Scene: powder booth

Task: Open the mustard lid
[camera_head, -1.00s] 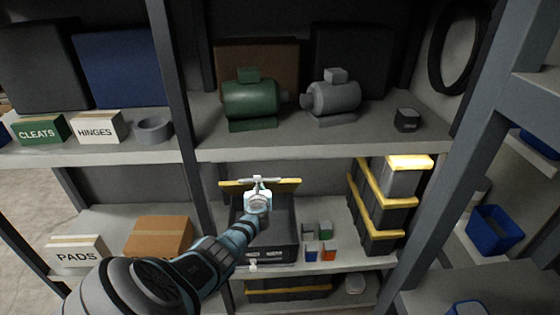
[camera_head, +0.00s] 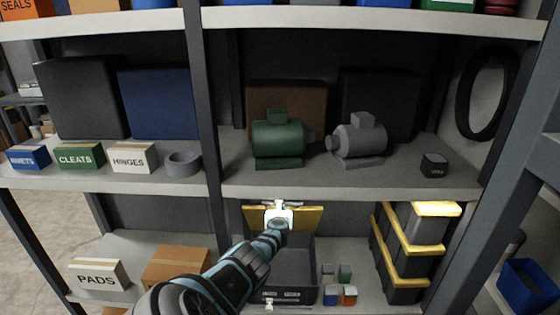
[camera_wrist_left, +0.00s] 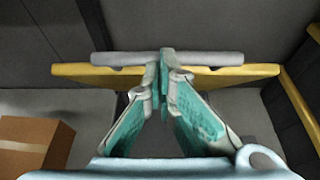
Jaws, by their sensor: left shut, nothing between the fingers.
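The mustard lid (camera_head: 308,217) stands raised at the back of a dark box (camera_head: 299,262) on the lower shelf, its yellow face toward me. The box's dark inside shows in front of it. My left gripper (camera_head: 279,206) is in front of the lid, near its upper edge, and hides part of it. In the left wrist view the fingers (camera_wrist_left: 164,60) are shut with nothing between them. They cross in front of the lid's yellow edge (camera_wrist_left: 225,77) and a grey bar (camera_wrist_left: 110,58); I cannot tell whether they touch. My right gripper is not in view.
Small coloured blocks (camera_head: 349,296) sit right of the box. Dark cases with yellow bands (camera_head: 405,245) stand further right. A carton (camera_head: 178,266) is at left. The shelf above, with green (camera_head: 279,138) and grey (camera_head: 358,142) motors, overhangs the lid.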

